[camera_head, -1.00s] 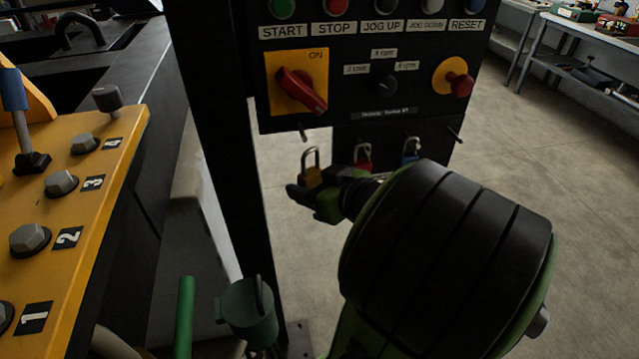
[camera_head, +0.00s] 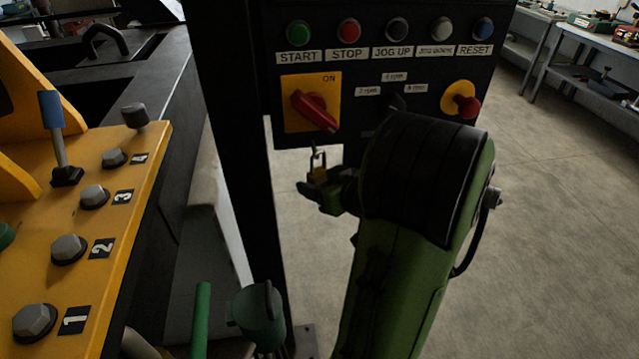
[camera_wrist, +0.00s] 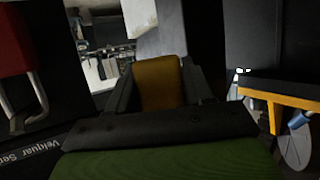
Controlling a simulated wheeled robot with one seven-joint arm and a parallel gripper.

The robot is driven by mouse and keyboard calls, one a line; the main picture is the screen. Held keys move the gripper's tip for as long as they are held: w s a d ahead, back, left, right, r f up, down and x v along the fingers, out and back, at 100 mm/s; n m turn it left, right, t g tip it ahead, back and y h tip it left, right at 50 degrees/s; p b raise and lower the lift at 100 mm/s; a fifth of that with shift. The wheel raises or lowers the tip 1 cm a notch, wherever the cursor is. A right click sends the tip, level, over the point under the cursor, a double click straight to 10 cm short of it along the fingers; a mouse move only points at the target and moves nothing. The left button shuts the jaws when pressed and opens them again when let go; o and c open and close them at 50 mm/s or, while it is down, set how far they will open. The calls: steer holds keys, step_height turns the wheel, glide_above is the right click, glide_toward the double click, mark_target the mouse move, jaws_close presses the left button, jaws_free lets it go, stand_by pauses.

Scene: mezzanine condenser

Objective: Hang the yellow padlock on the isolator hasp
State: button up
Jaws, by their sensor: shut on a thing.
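The yellow padlock (camera_head: 317,174) is upright with its shackle up, held in my gripper (camera_head: 322,191) just below the panel's lower edge. In the wrist view its body (camera_wrist: 158,82) sits between my jaws. The isolator (camera_head: 311,103) is a red rotary handle on a yellow plate marked ON. A small metal peg, apparently the hasp, hangs below it, and the shackle top overlaps it in the head view. I cannot tell whether the shackle is around it or only in front. The shackle is out of sight in the wrist view.
The black control panel (camera_head: 391,28) carries a row of buttons and a red emergency knob (camera_head: 466,104). A red padlock (camera_wrist: 14,42) hangs close by in the wrist view. A yellow console (camera_head: 118,215) stands left, a dark post (camera_head: 243,200) beside the panel.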

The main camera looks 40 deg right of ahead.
steer(key=shift+w+d+p, duration=0.75)
steer(key=shift+w, duration=0.35)
steer(key=shift+w+d+f+b, duration=0.35)
steer(key=shift+w+f+b, duration=0.3)
steer(key=shift+b, duration=0.5)
steer(key=shift+s, duration=0.15)
steer(key=o, duration=1.2)
steer(key=v, duration=1.5)
steer(key=shift+s+b, duration=0.35)
steer(key=shift+b, duration=0.05)
steer(key=shift+r, duration=0.15)
